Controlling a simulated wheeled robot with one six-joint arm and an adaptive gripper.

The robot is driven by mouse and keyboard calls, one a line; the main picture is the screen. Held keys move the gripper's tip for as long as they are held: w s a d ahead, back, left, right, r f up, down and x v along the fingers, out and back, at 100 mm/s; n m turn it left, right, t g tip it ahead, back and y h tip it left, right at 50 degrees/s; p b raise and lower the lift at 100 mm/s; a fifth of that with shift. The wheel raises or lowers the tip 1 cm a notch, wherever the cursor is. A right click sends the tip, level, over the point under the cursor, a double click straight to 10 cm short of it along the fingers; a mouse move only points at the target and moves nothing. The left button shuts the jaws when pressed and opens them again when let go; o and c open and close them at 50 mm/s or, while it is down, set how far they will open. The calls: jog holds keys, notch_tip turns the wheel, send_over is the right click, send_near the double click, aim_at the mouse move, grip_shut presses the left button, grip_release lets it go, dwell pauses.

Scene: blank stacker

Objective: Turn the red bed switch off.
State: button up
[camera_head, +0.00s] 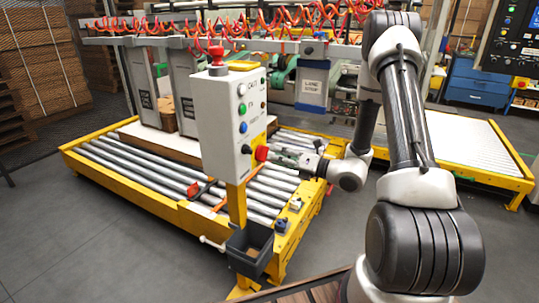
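A grey-white control box (224,125) stands on a yellow post in the middle of the view. A round red knob (262,153) sits at the lower right of its button face; I take it to be the red bed switch, but its on or off position is too small to read. My gripper (278,157) is just right of the red knob, pointing left at it. The fingertips are small and partly merge with the knob, so I cannot tell whether they touch it or are open or shut.
A black switch (246,149) and green (242,104) and blue (243,127) buttons share the box's face. A red mushroom button (216,55) is on top. A yellow-framed roller bed (99,165) lies behind. A dark bin (250,249) hangs below. Grey floor is clear at left.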

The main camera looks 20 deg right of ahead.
aim_at(263, 154)
jog(key=shift+x, duration=1.75)
grip_shut()
jog(key=shift+s+a+n, duration=0.1)
jog(key=shift+n, duration=2.9)
jog(key=shift+s+a+n, duration=0.1)
jog(key=shift+n, duration=2.9)
jog(key=shift+s+a+n, duration=0.1)
jog(key=shift+s+n, duration=0.05)
jog(key=shift+n, duration=2.85)
